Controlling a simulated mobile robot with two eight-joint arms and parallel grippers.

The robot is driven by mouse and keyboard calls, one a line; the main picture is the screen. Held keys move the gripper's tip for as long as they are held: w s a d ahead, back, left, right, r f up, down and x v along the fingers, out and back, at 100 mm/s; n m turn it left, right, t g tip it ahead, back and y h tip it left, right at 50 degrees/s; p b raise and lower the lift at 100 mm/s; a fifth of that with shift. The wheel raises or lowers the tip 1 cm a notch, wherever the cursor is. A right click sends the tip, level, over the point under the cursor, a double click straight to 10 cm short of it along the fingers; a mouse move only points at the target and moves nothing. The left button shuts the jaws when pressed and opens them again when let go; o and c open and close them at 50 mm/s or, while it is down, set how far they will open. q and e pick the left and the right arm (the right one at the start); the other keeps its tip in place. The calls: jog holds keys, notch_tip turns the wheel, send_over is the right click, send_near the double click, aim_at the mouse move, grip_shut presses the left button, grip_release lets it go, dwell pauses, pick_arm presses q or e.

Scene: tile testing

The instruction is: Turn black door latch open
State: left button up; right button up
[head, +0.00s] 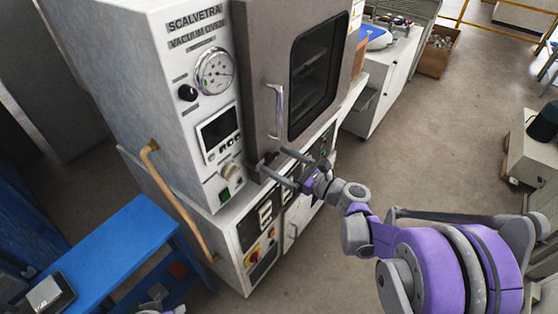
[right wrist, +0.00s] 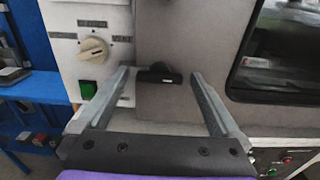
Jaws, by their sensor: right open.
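The black door latch (right wrist: 158,76) is a small dark knob with a slotted bar, at the lower left edge of the brown-grey oven door (right wrist: 195,35). In the head view the latch (head: 270,158) is small and partly hidden by my fingers. My right gripper (right wrist: 159,73) is open, its two grey fingers either side of the latch in the picture, with gaps on both sides. I cannot tell whether they reach as deep as the latch. In the head view my right gripper (head: 272,162) is in front of the door's lower corner. The door looks closed.
The vacuum oven (head: 190,130) has a gauge (head: 214,71), a silver door handle (head: 277,110), a dial and a green switch (right wrist: 88,89). A control panel lies below the door. A blue table (head: 110,245) stands at the lower left.

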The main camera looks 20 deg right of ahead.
jog(key=shift+w, duration=0.1)
jog(key=c, duration=1.3)
jog(key=shift+n, duration=0.3)
jog(key=n, duration=0.3)
jog(key=shift+a+n, duration=0.15)
jog(key=shift+n, duration=0.15)
jog(key=n, duration=0.4)
jog(key=shift+f+n+b, duration=0.1)
jog(key=shift+n+b, duration=0.2)
jog(key=shift+b, duration=0.1)
jog(key=n, duration=0.4)
jog(key=shift+f, duration=0.1)
jog(key=shift+s+a+n, duration=0.1)
jog(key=shift+s+n, duration=0.1)
jog(key=shift+n, duration=2.3)
